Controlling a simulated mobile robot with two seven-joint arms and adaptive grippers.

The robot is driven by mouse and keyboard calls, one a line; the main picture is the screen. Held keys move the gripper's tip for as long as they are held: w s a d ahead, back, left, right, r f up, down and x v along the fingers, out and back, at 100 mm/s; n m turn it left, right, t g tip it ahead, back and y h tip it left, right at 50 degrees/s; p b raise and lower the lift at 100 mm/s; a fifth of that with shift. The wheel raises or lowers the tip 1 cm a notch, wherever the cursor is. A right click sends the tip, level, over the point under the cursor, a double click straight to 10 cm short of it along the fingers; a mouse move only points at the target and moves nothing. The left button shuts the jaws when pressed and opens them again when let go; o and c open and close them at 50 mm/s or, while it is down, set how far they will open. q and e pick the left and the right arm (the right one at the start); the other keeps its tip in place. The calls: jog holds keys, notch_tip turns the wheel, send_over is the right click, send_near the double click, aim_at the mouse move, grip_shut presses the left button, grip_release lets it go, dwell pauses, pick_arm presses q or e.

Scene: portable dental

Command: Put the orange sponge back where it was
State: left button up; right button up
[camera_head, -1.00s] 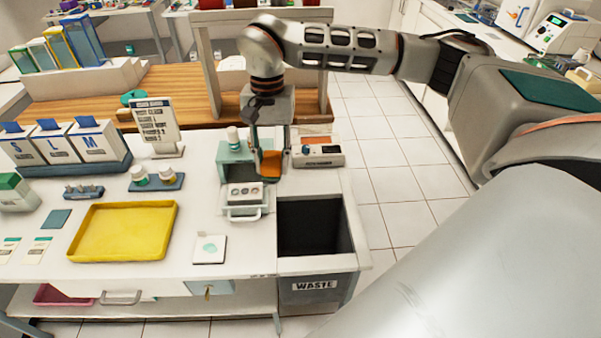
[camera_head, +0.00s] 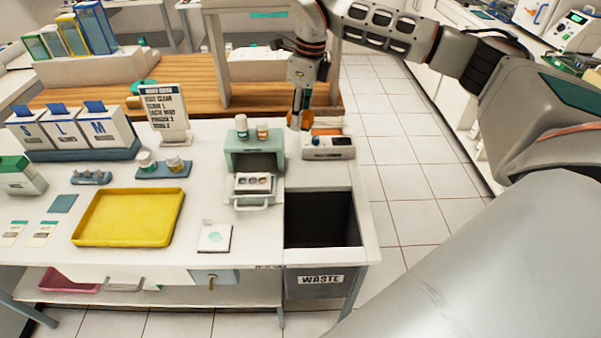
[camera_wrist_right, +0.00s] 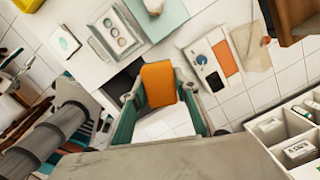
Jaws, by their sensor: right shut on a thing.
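My right gripper (camera_head: 299,113) is shut on the orange sponge (camera_wrist_right: 158,84). In the right wrist view the sponge sits between the green fingers. In the head view the gripper hangs just behind the grey device (camera_head: 327,146), near the table's back right, and only a little orange shows between its fingers. I cannot tell the sponge's height there. An orange patch (camera_head: 326,131) lies by that device, and the wrist view shows an orange rectangle (camera_wrist_right: 225,57) on it. My left gripper is not in view.
A green cabinet (camera_head: 240,150) with an open drawer (camera_head: 252,200) and bottles on top stands left of the device. The black waste bin (camera_head: 320,218) opens in front. A yellow tray (camera_head: 128,240) and a sign (camera_head: 163,106) are further left. A wooden bench (camera_head: 190,84) stands behind.

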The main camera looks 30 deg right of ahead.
send_over(299, 176)
jog(key=f, duration=1.4)
jog(key=shift+s+d, duration=0.1)
jog(key=shift+d, duration=0.1)
jog(key=shift+f, duration=2.2)
jog(key=shift+f, duration=0.1)
jog(key=shift+f, duration=0.15)
jog(key=o, duration=1.3)
jog(key=r, duration=0.8)
jog(key=s+r, duration=0.1)
jog(key=r, duration=0.3)
jog(key=shift+s+d+r, duration=0.1)
jog(key=shift+d+r, duration=0.1)
jog(key=shift+d, duration=0.2)
